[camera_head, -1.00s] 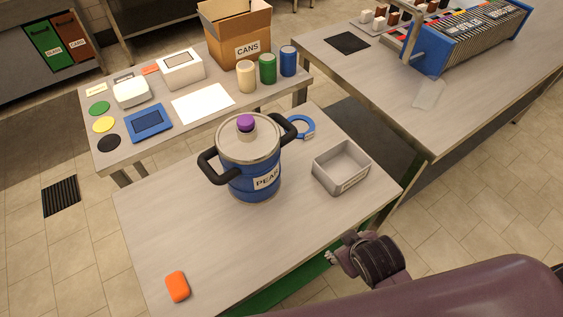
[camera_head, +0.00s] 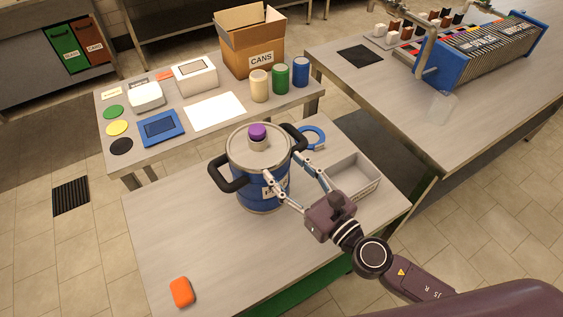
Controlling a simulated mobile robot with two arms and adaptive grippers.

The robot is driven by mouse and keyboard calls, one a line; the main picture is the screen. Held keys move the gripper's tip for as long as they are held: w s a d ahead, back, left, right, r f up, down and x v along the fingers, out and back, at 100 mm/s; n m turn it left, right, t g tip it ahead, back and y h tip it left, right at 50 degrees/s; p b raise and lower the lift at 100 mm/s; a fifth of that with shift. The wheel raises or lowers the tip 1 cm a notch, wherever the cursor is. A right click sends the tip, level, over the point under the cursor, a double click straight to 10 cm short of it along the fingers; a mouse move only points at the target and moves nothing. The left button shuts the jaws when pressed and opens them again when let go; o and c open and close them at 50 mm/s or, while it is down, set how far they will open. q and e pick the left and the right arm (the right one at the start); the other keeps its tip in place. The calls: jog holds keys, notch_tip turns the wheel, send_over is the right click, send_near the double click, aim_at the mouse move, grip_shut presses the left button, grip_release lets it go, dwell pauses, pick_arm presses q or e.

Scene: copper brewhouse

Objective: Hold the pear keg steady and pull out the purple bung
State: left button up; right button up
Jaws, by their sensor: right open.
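The pear keg (camera_head: 252,190) stands upright on the near table, with a blue body, a pale metal lid and two black side handles. Its label is partly hidden by my gripper. The purple bung (camera_head: 257,131) sits in the raised neck on top of the lid. My right gripper (camera_head: 281,166) is open, with its fingers pointing at the keg's right side near the right handle. One finger crosses in front of the keg's body; I cannot tell whether it touches. Nothing is between the fingers that I can make out. My left gripper is not in view.
A grey open tray (camera_head: 372,187) lies right of the keg, partly behind my gripper. A blue ring (camera_head: 313,137) lies behind the keg. An orange object (camera_head: 181,292) lies at the table's front left. A cardboard box (camera_head: 248,45) and cans stand behind.

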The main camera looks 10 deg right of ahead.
aim_at(264, 147)
jog(key=p+x, duration=0.2)
jog(key=x, duration=0.8)
jog(key=shift+w+a, duration=0.2)
jog(key=shift+w, duration=0.05)
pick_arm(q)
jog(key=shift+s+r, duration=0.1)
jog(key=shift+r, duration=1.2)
pick_arm(e)
jog(key=shift+w+a, duration=0.3)
jog(key=shift+w, duration=0.25)
jog(key=shift+c, duration=0.3)
grip_shut()
jog(key=c, duration=0.8)
grip_release()
jog(key=c, duration=0.5)
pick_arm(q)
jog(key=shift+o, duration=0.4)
